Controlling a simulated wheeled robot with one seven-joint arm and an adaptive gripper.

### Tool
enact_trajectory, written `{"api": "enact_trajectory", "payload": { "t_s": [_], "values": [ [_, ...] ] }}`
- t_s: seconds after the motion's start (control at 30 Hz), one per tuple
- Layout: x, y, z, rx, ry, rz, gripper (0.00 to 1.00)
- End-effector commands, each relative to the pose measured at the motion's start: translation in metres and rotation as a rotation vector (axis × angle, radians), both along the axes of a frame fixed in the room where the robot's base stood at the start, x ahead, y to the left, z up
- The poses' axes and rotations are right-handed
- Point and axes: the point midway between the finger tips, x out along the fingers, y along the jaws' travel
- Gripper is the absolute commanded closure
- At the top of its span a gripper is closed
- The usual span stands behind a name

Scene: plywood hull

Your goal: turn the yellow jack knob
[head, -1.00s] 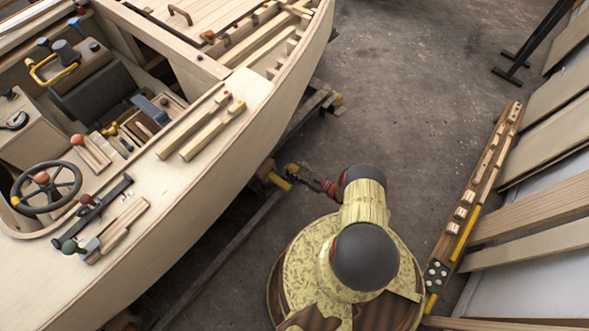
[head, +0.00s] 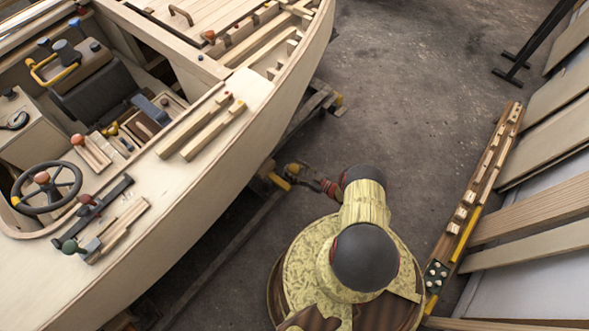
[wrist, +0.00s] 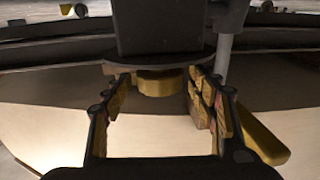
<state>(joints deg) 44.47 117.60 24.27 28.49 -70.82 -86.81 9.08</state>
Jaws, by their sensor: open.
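The yellow jack knob (wrist: 160,83) shows in the wrist view as a short round yellow piece below a dark round plate and a thick dark post. My gripper (wrist: 160,92) is open, with one padded finger to the left of the knob and one to the right. A gap shows on both sides, and I see no contact. In the head view my gripper (head: 295,171) is low beside the hull, at the cradle; the knob cannot be told clearly from the other yellow parts there.
The pale plywood hull (head: 215,165) curves close above and left of my gripper. A cradle rail (head: 215,250) runs along the floor beneath it. A yellow bar (wrist: 262,138) lies right of my right finger. Bare floor (head: 400,110) is open to the right.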

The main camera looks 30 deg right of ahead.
Motion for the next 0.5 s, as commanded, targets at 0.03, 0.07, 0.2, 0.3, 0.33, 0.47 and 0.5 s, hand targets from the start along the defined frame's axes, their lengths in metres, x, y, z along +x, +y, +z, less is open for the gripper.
{"api": "enact_trajectory", "payload": {
  "t_s": [0.03, 0.07, 0.2, 0.3, 0.33, 0.47, 0.5],
  "values": [
    [-0.001, 0.000, 0.000, 0.000, 0.000, 0.000, 0.42],
    [-0.001, -0.001, 0.000, 0.000, 0.000, -0.001, 0.42],
    [-0.011, -0.006, -0.001, 0.000, 0.001, -0.003, 0.42],
    [-0.026, -0.014, -0.001, 0.001, 0.002, -0.005, 0.42],
    [-0.032, -0.017, 0.000, 0.001, 0.002, -0.006, 0.42],
    [-0.055, -0.030, 0.000, 0.001, 0.000, -0.006, 0.42],
    [-0.062, -0.033, 0.000, 0.000, 0.000, -0.005, 0.42]
  ]
}}
